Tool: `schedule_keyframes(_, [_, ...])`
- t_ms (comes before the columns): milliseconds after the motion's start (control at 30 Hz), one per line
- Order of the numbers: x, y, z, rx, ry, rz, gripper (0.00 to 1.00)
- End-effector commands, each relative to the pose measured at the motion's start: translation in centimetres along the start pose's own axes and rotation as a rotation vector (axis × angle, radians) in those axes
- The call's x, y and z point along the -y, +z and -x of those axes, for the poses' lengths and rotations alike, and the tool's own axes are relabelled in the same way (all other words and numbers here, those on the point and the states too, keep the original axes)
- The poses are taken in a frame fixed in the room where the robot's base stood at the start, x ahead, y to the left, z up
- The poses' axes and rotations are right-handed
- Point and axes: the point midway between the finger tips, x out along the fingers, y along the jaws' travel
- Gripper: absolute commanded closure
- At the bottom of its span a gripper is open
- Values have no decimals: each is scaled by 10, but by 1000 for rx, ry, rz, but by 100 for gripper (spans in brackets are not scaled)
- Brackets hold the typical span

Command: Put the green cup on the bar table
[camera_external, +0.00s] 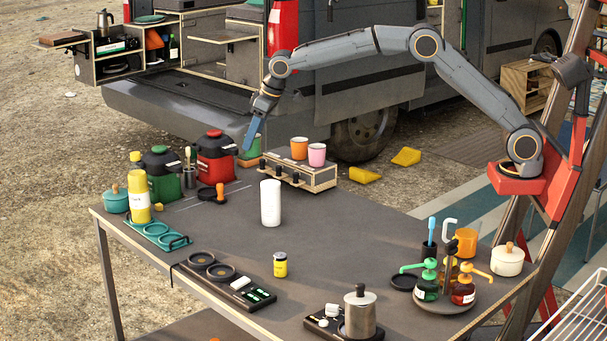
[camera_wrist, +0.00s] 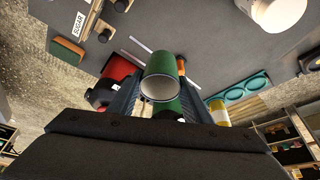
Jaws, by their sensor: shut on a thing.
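The green cup (camera_wrist: 161,108) is between the two fingers of my gripper (camera_wrist: 160,98) in the wrist view, its open white mouth facing the camera. In the external view, my gripper (camera_external: 252,136) points down and is shut on the green cup (camera_external: 251,150).
A red canister (camera_external: 215,160) is close left of my gripper. A white cylinder (camera_external: 270,203) stands mid-table. The table's middle right is clear.

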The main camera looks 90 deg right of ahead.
Motion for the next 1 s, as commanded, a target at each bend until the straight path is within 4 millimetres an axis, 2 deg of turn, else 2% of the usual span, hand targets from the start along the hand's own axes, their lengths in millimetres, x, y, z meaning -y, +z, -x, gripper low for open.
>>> schedule_keyframes(33, [30,2,-10,-2,-12,29,78])
schedule_keyframes(200, [110,11,-21,-2,-43,105,78])
schedule_keyframes(300, [150,18,-26,-3,-59,142,78])
schedule_keyframes(400, [181,26,-28,-3,-71,172,78])
schedule_keyframes(500, [201,31,-29,-2,-79,191,78])
schedule_keyframes(600, [212,35,-31,-1,-83,201,78])
schedule_keyframes(1000, [215,54,-74,-1,-84,204,78])
